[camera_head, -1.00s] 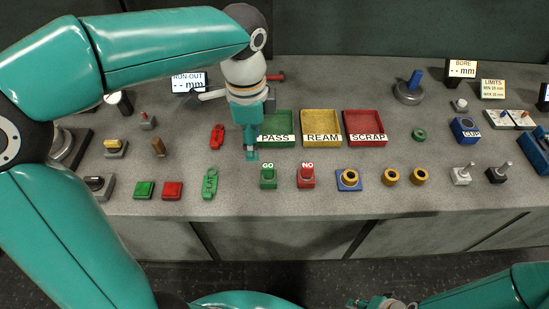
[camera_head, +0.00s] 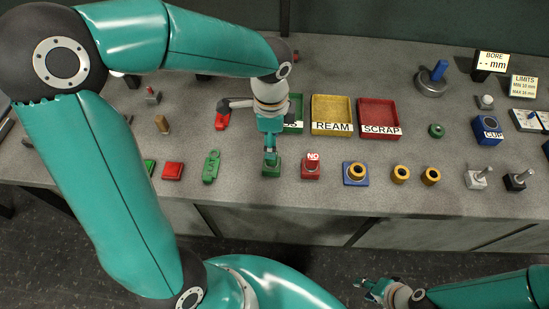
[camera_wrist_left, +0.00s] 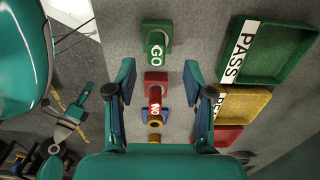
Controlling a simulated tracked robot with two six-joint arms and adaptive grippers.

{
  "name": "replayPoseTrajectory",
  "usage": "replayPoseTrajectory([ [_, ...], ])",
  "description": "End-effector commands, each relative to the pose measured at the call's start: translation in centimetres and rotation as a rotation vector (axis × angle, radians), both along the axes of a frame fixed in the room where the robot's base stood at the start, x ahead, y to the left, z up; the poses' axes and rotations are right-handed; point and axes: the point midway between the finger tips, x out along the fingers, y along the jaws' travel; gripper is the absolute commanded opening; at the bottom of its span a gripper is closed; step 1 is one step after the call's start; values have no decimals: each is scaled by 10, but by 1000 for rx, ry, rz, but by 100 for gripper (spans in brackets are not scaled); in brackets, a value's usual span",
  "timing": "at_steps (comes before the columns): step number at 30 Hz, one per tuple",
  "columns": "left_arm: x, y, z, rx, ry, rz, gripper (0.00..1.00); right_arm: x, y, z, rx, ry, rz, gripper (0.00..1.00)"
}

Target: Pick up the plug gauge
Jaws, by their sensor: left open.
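The green GO plug gauge block (camera_head: 271,170) stands near the bench's front edge, partly hidden by my left gripper (camera_head: 270,155). In the left wrist view the GO block (camera_wrist_left: 157,38) lies beyond the fingertips, near the line between them. The red NO gauge block (camera_head: 310,170) stands just right of it; it also shows in the left wrist view (camera_wrist_left: 155,80). My left gripper (camera_wrist_left: 160,78) is open, with nothing between its fingers. My right gripper (camera_head: 372,288) is in front of the bench, low in the head view; its jaw gap is unclear.
PASS, REAM (camera_head: 332,112) and SCRAP (camera_head: 379,115) trays stand behind the gauges. A green tag-like piece (camera_head: 211,166) lies left of GO. A blue block with a brass ring (camera_head: 355,174) stands right of NO. Bare bench lies between the trays and the front row.

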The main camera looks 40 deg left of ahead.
Motion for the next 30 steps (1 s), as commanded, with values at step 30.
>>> replayPoseTrajectory([
  [30, -2, -2, -58, -2, -1, 2, 20, 0, 0, 7, 0, 0, 0, 40],
])
